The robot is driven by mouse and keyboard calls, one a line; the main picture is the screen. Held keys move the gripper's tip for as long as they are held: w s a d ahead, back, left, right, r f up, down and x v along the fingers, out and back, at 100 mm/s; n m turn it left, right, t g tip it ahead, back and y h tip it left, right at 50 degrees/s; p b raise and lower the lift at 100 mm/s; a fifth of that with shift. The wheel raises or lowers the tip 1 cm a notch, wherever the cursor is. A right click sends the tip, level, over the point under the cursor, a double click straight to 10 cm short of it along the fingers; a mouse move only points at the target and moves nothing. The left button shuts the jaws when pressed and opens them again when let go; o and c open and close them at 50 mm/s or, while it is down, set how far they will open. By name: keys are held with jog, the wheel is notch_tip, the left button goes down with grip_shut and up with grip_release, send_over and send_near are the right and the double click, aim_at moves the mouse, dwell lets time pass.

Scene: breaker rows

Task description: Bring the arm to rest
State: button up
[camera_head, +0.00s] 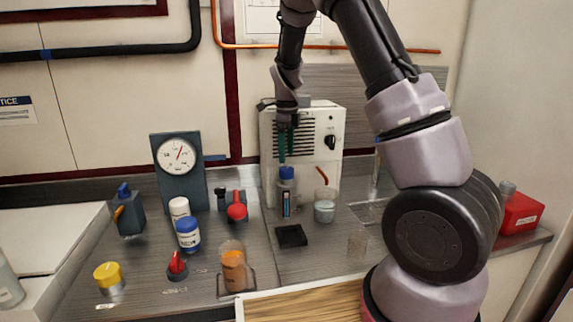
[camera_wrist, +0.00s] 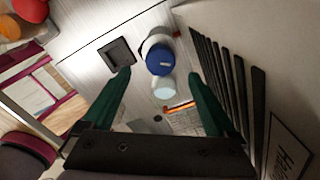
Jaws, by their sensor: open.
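My gripper (camera_head: 285,150) hangs from my raised arm, in front of the white louvred box (camera_head: 318,125). Its green fingers point down and are apart, with nothing held between them. In the head view it is just above a clear bottle with a blue cap (camera_head: 287,174), which stands upright on the counter. In the wrist view my gripper (camera_wrist: 160,77) has the blue cap (camera_wrist: 159,60) in line between its fingertips, apparently beyond them. The exact gap between fingertips and cap is hard to tell.
A glass beaker (camera_head: 325,207) stands right of the bottle, and a black square pad (camera_head: 291,236) lies in front. A red box (camera_head: 521,213) sits far right.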

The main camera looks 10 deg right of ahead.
jog(key=s+d+r+n+t+y, duration=0.1)
jog(key=s+d+r+n+t, duration=0.1)
jog(key=s+r+n, duration=0.55)
jog(key=s+d+r+n+t+y, duration=0.15)
jog(key=s+r, duration=0.35)
jog(key=r, duration=0.6)
jog(key=s+d+r+n+t, duration=0.1)
jog(key=s+n+t, duration=0.1)
jog(key=s+n, duration=0.3)
jog(key=s+d+r+n+t, duration=0.1)
jog(key=s+r+n, duration=0.1)
jog(key=s+n, duration=0.4)
jog(key=s, duration=0.5)
jog(key=shift+s+d+r+t, duration=0.15)
jog(key=shift+s+r+t, duration=0.05)
jog(key=shift+s+t, duration=0.15)
jog(key=shift+w+h, duration=0.1)
jog(key=shift+h, duration=0.15)
